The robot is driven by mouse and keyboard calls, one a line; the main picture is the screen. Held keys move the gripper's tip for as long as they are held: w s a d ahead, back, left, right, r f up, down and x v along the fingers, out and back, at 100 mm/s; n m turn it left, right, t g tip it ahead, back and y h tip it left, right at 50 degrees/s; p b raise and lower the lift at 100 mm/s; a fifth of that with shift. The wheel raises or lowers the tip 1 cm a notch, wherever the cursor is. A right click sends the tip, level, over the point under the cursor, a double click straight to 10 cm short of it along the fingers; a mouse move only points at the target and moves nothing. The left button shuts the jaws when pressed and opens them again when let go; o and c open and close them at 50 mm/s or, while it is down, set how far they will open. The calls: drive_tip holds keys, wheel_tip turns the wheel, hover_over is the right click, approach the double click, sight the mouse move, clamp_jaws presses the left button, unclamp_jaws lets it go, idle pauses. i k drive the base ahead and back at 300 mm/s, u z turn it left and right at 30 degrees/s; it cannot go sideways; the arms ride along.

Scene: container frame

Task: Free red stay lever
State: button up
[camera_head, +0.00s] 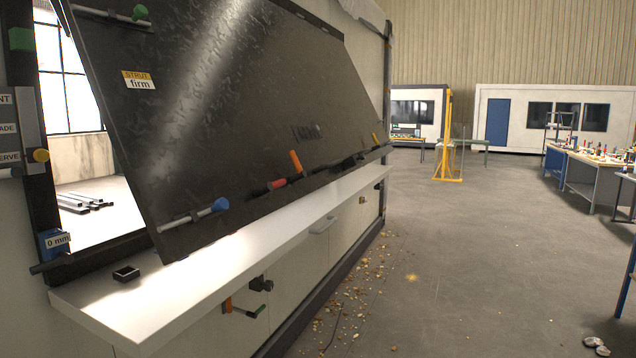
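A large dark panel (240,110) hangs tilted outward over a white sill. A short lever with a red grip (277,184) sits at its lower edge, near the middle. An upright orange grip (296,162) stands just right of it. A rod with a blue knob (220,204) is at the lower left corner, and a small yellow grip (376,137) is at the lower right. A rod with a green knob (140,12) is at the upper left. I cannot tell how the red lever is fastened. My gripper is not in view.
The white sill (135,308) juts out below the panel, with a small black tray (126,273) on it. An orange handle (228,305) and a black lever with a green tip (260,311) stick out below. Debris (350,285) litters the floor alongside; the floor to the right is open.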

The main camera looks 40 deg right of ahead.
sight(266, 188)
drive_tip(key=u, duration=0.3)
drive_tip(key=k, duration=0.15)
drive_tip(key=z, duration=1.5)
drive_tip(key=k, duration=0.95)
drive_tip(key=u, duration=0.15)
drive_tip(key=i, duration=0.95)
